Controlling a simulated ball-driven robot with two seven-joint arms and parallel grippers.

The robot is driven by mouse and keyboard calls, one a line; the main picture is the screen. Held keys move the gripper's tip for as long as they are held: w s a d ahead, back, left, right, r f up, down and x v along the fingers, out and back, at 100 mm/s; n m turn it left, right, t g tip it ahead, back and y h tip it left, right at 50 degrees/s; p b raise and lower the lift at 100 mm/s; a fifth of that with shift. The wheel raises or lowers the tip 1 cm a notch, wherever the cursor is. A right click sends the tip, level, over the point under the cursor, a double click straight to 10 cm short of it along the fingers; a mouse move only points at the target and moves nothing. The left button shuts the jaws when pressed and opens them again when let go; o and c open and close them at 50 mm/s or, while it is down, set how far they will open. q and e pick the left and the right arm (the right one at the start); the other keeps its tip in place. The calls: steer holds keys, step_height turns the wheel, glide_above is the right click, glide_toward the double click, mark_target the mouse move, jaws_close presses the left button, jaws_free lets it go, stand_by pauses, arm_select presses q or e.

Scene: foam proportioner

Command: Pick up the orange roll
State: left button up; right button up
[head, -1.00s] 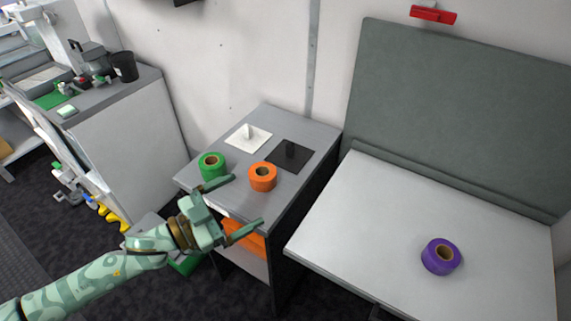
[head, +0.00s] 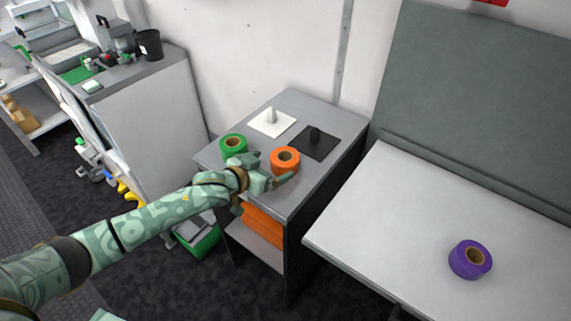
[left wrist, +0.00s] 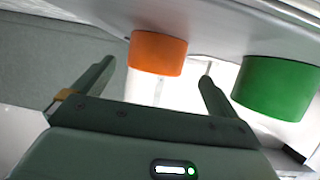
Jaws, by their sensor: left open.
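The orange roll (head: 285,160) stands on the grey cabinet top, near its front edge. In the left wrist view the orange roll (left wrist: 158,53) lies ahead of my fingers, between their lines. My left gripper (head: 275,169) is at the near side of the roll in the head view, its fingers partly hidden. In the left wrist view my left gripper (left wrist: 157,78) is open, with nothing between its fingers. My right gripper is in neither view.
A green roll (head: 233,145) stands close to the left of the orange one. White (head: 283,126) and dark (head: 308,149) square plates with pegs lie behind. A purple roll (head: 470,259) is on the bench (head: 390,220) at right.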

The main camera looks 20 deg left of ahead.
mark_target(282, 162)
arm_select(q)
steer(key=b+x, duration=0.2)
steer(key=x, duration=0.3)
steer(key=shift+s+d+f, duration=0.15)
steer(key=shift+d+f, duration=0.05)
steer(key=shift+d, duration=0.05)
steer(key=shift+r, duration=0.15)
steer(key=c, duration=1.1)
